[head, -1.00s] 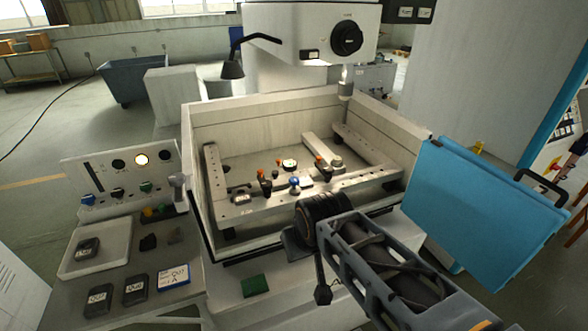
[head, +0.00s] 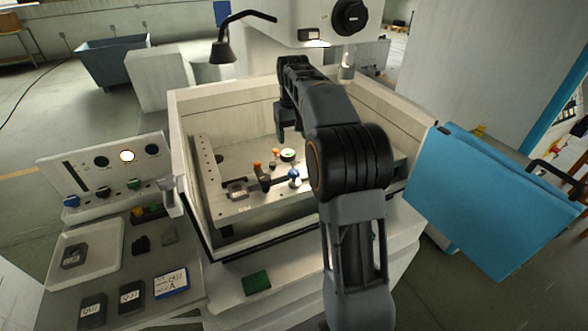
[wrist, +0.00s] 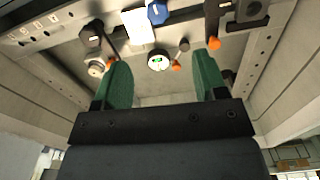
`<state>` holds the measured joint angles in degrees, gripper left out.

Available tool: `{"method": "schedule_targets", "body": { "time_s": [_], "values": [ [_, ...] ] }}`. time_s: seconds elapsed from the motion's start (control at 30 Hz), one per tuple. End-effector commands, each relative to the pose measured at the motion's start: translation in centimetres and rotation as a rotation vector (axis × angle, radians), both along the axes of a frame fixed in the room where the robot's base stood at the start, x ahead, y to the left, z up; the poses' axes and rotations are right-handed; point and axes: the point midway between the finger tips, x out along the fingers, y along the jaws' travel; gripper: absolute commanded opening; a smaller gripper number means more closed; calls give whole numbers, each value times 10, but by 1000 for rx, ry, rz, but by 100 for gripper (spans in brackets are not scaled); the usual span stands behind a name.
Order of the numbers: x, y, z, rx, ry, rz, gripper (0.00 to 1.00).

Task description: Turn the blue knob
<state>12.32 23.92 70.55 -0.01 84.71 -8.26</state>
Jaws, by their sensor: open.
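A blue knob (head: 294,175) stands in the machine's open tank, near the front plate. It also shows at the top edge of the wrist view (wrist: 157,12). A second blue knob (head: 71,201) is on the control panel at the left, beside a black and a green knob. My gripper (wrist: 162,80) is open and empty, with its two green fingers apart. In the head view my gripper (head: 280,128) hangs over the tank, behind the tank's blue knob and not touching it. My arm hides the tank's right part.
A round green-lit dial (head: 288,155) and orange-topped clamps (head: 257,166) stand close to the tank's blue knob. The tank wall (head: 181,150) surrounds them. A black-shaded lamp (head: 221,50) hangs at the back left. A blue panel (head: 490,200) stands at the right.

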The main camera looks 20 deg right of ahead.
Motion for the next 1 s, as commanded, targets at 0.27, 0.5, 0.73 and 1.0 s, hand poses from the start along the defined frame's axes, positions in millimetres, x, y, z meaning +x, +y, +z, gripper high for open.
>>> {"method": "schedule_targets", "body": {
  "time_s": [0.27, 0.5, 0.73, 1.0],
  "values": [
    [7, -7, -30, 4, 19, -5, 66],
    [7, -7, -76, 4, 19, -5, 66],
    [7, -7, -114, 4, 17, -5, 66],
    [7, -7, -138, 3, 15, -5, 66]
  ]
}}
